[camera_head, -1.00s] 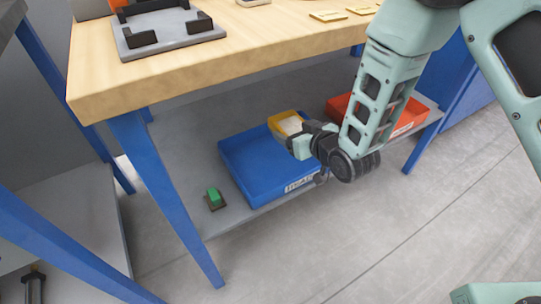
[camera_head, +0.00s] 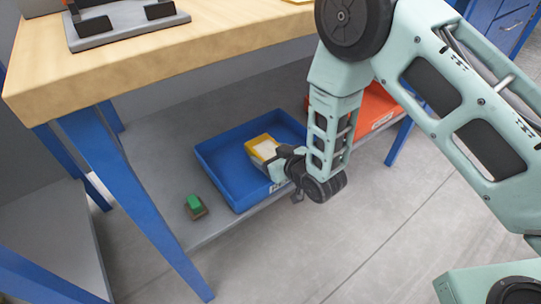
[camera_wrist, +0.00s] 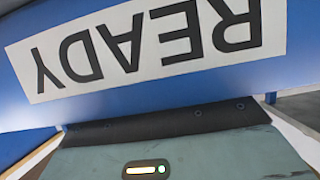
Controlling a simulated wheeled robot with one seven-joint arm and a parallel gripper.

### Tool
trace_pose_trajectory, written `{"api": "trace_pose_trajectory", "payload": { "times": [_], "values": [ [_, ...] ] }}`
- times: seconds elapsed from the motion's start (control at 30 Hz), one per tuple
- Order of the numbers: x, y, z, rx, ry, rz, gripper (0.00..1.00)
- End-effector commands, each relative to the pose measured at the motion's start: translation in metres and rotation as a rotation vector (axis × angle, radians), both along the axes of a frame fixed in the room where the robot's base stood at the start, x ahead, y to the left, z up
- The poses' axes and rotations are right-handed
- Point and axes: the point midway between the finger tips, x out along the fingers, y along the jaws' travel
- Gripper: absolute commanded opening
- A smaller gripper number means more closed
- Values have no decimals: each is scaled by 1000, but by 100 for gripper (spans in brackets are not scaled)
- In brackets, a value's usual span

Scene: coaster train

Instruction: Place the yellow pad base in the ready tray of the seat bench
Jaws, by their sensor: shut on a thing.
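The yellow pad base (camera_head: 259,142), a yellow block with a pale top, is at my gripper (camera_head: 271,161) in the head view. My gripper is shut on it, at the front part of the blue ready tray (camera_head: 222,183). The pad base appears within the tray's outline; I cannot tell whether it touches the tray floor. The wrist view shows the tray's wall with its READY label (camera_wrist: 150,45) upside down and close. The fingertips and their contact with the pad base are mostly hidden.
The tray stands on the grey lower shelf (camera_head: 170,166) under a wooden bench top (camera_head: 200,48). A red bin (camera_head: 378,108) is to its right, partly behind my arm. A small green item (camera_head: 195,204) is on the left. Blue legs (camera_head: 130,190) border the shelf.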

Motion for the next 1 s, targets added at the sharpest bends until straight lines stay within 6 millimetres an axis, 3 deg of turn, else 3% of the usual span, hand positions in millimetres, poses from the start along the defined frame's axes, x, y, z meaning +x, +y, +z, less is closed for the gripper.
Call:
{"api": "trace_pose_trajectory", "payload": {
  "times": [0.63,0.67,0.73,1.0],
  "values": [
    [0,0,-11,1,1,0,41],
    [0,0,-12,-1,3,0,78],
    [-1,-1,-13,-1,4,0,94],
    [-2,-1,-14,-5,7,0,94]
  ]
}}
